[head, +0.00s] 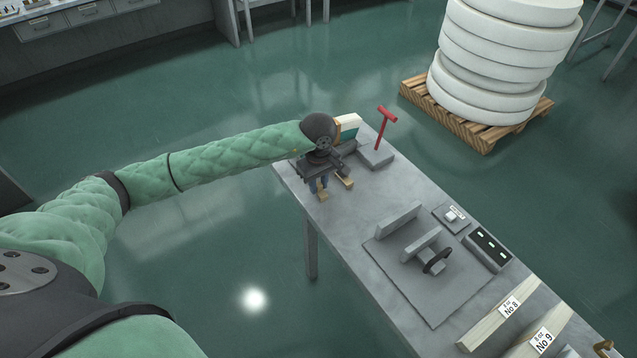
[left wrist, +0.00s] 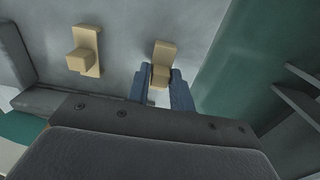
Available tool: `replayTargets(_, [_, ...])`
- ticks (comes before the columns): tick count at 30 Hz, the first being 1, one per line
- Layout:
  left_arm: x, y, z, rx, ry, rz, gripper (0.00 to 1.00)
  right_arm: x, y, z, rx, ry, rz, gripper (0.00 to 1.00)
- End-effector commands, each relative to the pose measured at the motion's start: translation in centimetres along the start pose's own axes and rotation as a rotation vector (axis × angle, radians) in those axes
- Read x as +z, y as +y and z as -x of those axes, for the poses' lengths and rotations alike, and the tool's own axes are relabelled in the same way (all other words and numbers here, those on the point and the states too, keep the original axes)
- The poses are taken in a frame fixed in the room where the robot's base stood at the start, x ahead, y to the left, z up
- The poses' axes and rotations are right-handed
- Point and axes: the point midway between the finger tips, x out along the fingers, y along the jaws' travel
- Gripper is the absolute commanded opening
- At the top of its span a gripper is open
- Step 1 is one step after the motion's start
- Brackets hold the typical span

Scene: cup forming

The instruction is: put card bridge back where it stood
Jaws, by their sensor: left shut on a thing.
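My left gripper (head: 318,184) is low over the far left end of the grey table (head: 345,225). Its blue fingers (left wrist: 160,88) are shut on a small tan stepped piece, the card bridge (left wrist: 163,52), which also shows below the gripper in the head view (head: 322,196). The piece is at or just above the table top; I cannot tell if it touches. A second, similar tan piece (left wrist: 85,52) stands on the table beside it, apart from the fingers, and also shows in the head view (head: 346,182). My right gripper is not in view.
A grey block with a red T-handle (head: 385,125) stands close behind the gripper. A grey plate with upright jaws and a dark handwheel (head: 437,260) lies farther along the table, beside a dark box (head: 487,250). Labelled bars (head: 505,305) lie at the near end. The table's left edge is close.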

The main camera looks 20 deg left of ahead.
Motion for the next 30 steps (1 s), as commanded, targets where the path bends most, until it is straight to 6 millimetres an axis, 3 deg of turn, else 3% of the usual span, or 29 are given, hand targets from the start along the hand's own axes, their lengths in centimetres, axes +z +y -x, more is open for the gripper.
replayTargets(11, [0.0,0.0,-0.2,0.000,0.000,0.000,0.00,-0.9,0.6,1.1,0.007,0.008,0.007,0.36])
replayTargets(12, [0.0,0.0,-0.1,0.000,0.000,0.000,0.28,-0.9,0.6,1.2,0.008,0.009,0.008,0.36])
replayTargets(15, [0.0,0.0,-0.1,0.000,0.000,0.000,0.44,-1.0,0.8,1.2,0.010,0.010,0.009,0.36])
replayTargets(28, [0.0,0.0,0.2,0.000,0.000,0.000,0.44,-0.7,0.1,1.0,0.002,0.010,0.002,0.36])
replayTargets(30, [-0.1,0.1,0.9,0.002,0.001,0.000,0.44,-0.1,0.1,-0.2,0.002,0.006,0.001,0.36])
